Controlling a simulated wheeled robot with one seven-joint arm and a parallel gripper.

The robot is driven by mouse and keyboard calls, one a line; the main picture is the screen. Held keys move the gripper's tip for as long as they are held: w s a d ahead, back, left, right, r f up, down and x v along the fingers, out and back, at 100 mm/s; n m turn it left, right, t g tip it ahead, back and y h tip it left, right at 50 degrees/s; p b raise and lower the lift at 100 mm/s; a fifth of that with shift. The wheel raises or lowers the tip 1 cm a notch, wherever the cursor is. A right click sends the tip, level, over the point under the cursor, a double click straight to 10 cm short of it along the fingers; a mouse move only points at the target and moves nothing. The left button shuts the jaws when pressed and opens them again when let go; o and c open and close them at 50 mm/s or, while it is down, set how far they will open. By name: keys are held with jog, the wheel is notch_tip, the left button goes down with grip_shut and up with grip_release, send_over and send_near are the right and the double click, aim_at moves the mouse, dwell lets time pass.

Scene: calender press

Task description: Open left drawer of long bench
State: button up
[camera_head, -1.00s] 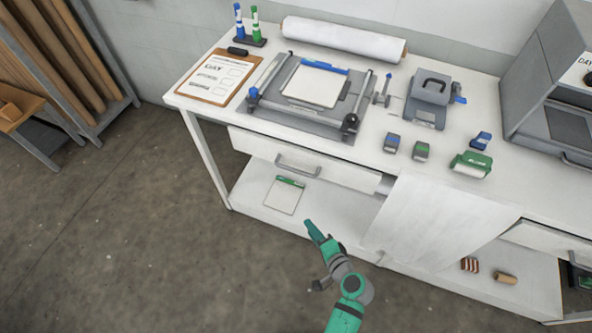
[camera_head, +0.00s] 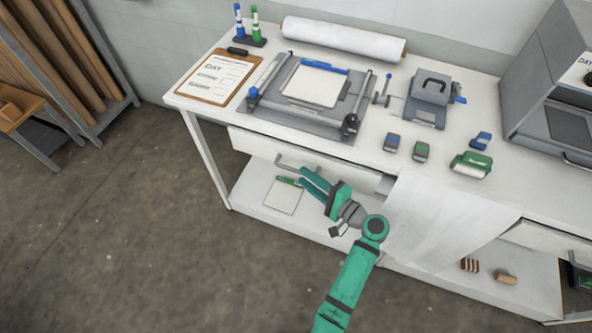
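The long bench (camera_head: 205,105) is white, with a left drawer (camera_head: 252,146) under its top. The drawer front looks the same in both frames, and I cannot tell whether it stands slightly out. Its grey bar handle (camera_head: 284,163) shows at the left end; my gripper hides part of the right end. My green gripper (camera_head: 303,175) is in front of the drawer, its two fingers apart and pointing left toward the handle. Nothing shows between the fingers, and I cannot tell whether they touch the handle.
A white sheet (camera_head: 430,225) hangs over the bench front right of the drawer. A notepad (camera_head: 284,197) lies on the lower shelf (camera_head: 250,190) below my gripper.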

aim_at(296, 170)
jog(key=shift+x, duration=2.65)
jog(key=shift+c, duration=0.5)
grip_shut()
